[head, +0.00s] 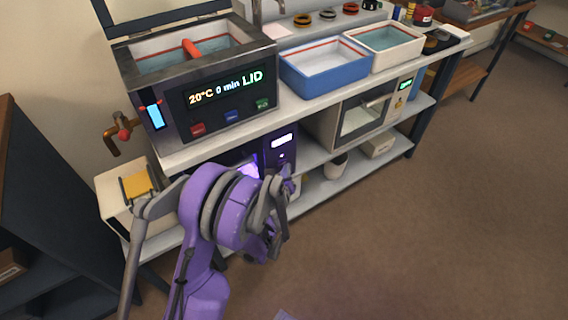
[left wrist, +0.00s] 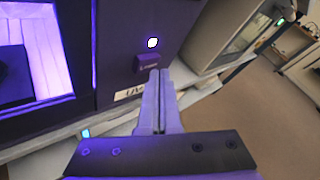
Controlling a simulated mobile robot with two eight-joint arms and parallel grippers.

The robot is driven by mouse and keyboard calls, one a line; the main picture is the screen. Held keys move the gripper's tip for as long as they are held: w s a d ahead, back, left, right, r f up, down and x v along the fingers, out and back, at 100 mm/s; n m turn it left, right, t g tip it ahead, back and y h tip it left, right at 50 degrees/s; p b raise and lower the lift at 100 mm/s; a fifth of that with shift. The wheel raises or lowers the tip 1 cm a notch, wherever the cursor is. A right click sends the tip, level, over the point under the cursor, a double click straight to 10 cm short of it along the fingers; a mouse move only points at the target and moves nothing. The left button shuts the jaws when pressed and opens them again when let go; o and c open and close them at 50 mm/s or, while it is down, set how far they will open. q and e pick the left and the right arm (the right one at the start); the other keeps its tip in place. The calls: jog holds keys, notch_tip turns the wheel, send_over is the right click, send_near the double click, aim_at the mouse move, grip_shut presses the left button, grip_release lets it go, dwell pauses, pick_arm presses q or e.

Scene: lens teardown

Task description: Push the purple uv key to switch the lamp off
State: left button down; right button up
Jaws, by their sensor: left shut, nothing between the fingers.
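The UV box (head: 281,154) stands on the shelf under the worktop, partly hidden behind my left arm in the head view. Its inside (left wrist: 36,55) glows violet in the left wrist view, so the lamp is lit. The small purple key (left wrist: 147,62) is on the front panel, below a lit white indicator (left wrist: 152,43). My left gripper (left wrist: 159,74) is shut and empty, its fingertips at the lower right edge of the key. I cannot tell whether they touch it. In the head view the gripper (head: 287,181) is mostly hidden by its wrist. My right gripper is not in view.
A white oven-like unit (head: 325,128) stands to the right of the UV box. The worktop above carries a bath with a display (head: 225,94), a blue tray (head: 324,83) and a white tray (head: 397,60). The floor at right (head: 450,210) is clear.

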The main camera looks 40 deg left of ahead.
pick_arm(q)
jog(key=shift+a, duration=0.1)
jog(key=shift+w+a, duration=0.15)
jog(key=shift+a, duration=0.15)
dwell(0.5)
jog(key=shift+s+d, duration=0.2)
jog(key=shift+d, duration=0.2)
jog(key=shift+b, duration=0.3)
jog(key=d, duration=0.1)
jog(key=s+d+b, duration=0.1)
jog(key=d, duration=0.1)
jog(key=s+d, duration=0.1)
jog(key=d, duration=0.1)
jog(key=shift+s+d, duration=0.15)
jog(key=shift+d, duration=0.1)
dwell(0.3)
